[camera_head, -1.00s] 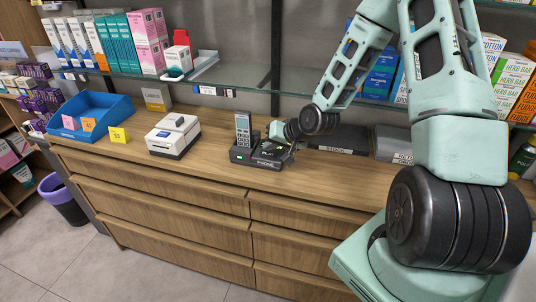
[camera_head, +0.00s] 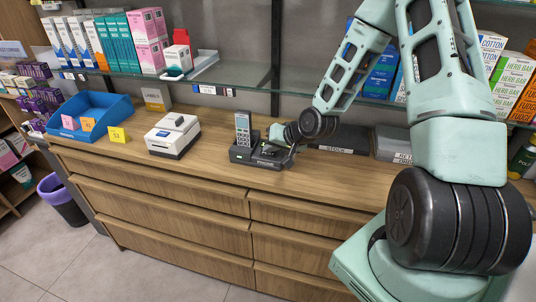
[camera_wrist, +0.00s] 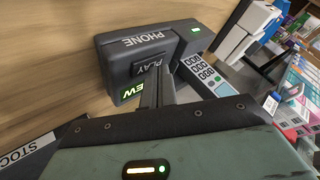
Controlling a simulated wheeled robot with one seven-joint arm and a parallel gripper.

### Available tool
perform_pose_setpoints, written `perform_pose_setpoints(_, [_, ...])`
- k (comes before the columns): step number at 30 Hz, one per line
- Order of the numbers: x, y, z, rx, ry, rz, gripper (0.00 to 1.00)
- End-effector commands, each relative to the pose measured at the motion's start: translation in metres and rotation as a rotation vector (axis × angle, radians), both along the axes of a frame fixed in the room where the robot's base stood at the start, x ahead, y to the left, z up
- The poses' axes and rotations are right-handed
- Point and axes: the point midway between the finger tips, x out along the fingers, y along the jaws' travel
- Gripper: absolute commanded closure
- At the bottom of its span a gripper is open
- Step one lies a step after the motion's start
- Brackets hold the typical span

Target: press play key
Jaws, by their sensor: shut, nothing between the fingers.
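The phone base (camera_head: 244,155) is a dark box on the wooden counter with a grey handset (camera_head: 243,130) upright at its left. In the wrist view the base (camera_wrist: 120,60) carries the word PHONE and a key marked PLAY (camera_wrist: 148,68). A green lit NEW sign (camera_wrist: 131,90) glows beside the key. My gripper (camera_wrist: 160,72) is shut and empty, its fingertips at the edge of the PLAY key and covering part of it. Whether they touch it or hover just above, I cannot tell. In the head view my gripper (camera_head: 270,150) reaches the base from the right.
A white printer-like device (camera_head: 173,136) stands to the left, with a blue tray (camera_head: 92,115) further left. A dark STOCK box (camera_head: 345,139) and a grey box (camera_head: 394,143) sit to the right. A glass shelf (camera_head: 235,83) with boxes runs above the counter.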

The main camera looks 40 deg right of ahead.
Motion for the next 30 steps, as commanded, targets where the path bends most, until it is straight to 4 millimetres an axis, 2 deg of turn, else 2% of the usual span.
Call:
perform_pose_setpoints(17, [0.0,0.0,-0.003,0.0,0.001,0.001,1.0])
perform_pose_setpoints(30, [0.0,0.0,0.012,0.0,0.0,0.0,1.0])
